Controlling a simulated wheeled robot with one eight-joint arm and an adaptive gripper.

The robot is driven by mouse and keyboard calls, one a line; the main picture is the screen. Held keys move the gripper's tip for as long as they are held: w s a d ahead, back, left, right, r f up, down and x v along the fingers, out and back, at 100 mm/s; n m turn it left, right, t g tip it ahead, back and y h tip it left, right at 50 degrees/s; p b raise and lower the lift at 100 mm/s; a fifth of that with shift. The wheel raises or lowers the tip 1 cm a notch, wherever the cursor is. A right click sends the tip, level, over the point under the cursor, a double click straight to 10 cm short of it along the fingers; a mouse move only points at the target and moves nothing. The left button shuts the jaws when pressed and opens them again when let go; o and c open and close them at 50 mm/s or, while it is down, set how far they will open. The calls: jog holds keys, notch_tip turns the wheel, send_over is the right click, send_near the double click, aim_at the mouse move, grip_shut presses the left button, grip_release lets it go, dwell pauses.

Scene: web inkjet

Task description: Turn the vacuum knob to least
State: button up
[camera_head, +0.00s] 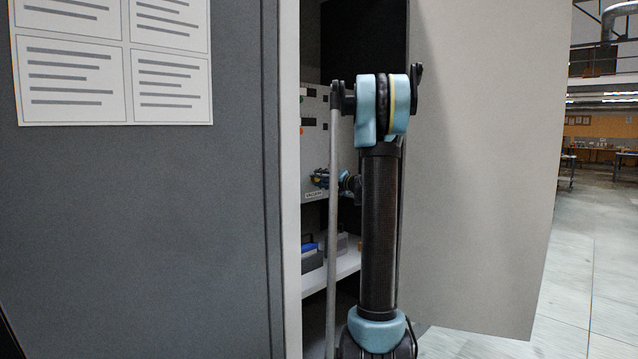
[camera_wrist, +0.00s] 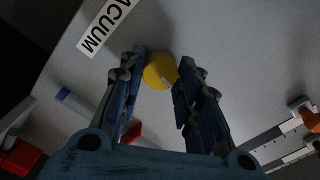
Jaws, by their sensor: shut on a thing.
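The vacuum knob is a round yellow knob (camera_wrist: 159,70) on a grey panel (camera_wrist: 215,30), with a small pale mark at its lower right edge in the wrist view. A white label reading VACUUM (camera_wrist: 106,25) lies at the knob's upper left. My gripper (camera_wrist: 162,73) has its two dark blue fingers on either side of the knob, shut on it. In the head view my gripper (camera_head: 323,180) reaches into the cabinet at the panel, just above the small label (camera_head: 314,195). The knob is mostly hidden there by the fingers.
A grey cabinet door (camera_head: 480,160) stands open at right, close to my arm. A large grey panel with a paper notice (camera_head: 112,60) is at left. A white shelf (camera_head: 345,268) with boxes is below. Red parts (camera_wrist: 20,158) and a scale with an orange piece (camera_wrist: 302,115) flank the knob.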

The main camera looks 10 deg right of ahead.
jog(key=shift+n, duration=0.4)
jog(key=o, duration=1.1)
jog(key=shift+w, duration=0.1)
jog(key=shift+d, duration=0.1)
jog(key=v, duration=1.1)
jog(key=shift+s+d+f, duration=0.1)
jog(key=shift+s+d, duration=0.1)
jog(key=shift+s, duration=0.15)
